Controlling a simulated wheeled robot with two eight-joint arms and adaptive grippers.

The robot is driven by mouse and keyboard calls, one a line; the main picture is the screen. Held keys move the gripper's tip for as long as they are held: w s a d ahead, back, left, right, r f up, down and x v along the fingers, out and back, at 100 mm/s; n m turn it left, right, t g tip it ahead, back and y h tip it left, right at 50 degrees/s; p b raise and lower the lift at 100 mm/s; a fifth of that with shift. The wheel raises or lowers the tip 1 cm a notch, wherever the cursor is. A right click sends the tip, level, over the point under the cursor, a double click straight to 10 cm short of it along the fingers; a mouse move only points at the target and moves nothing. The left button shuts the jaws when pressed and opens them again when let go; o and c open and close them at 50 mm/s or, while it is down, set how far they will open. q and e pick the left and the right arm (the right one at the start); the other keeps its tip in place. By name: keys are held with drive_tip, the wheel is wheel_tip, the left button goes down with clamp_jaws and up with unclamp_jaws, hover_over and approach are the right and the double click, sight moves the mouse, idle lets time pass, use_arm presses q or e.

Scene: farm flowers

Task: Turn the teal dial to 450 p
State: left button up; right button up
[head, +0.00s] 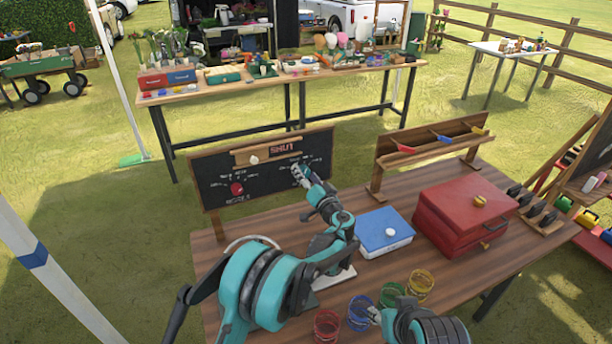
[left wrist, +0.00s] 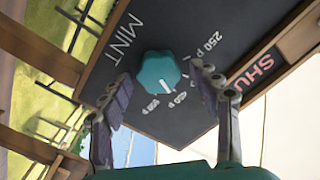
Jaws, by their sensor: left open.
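The teal dial (left wrist: 158,72) sits on a black chalkboard (left wrist: 135,50) beside the word MINT. A short white mark on the dial's edge points down and slightly right, toward several small price labels; 250 p (left wrist: 210,45) reads clearly, the others are too small to be sure of. My left gripper (left wrist: 160,75) is open, with one finger on each side of the dial; I cannot tell whether they touch it. In the head view my left gripper (head: 298,172) is at the right part of the chalkboard (head: 215,172) and hides the dial. My right gripper (head: 375,316) is by the cups.
A red dial (head: 237,188) is on the board's left half, below a SHUT sign (head: 282,148). A blue box (head: 384,236), a red chest (head: 465,215) and several coloured glass cups (head: 327,325) stand on the table. A wooden rack (head: 425,150) stands behind.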

use_arm(q)
drive_tip(key=v, duration=1.2)
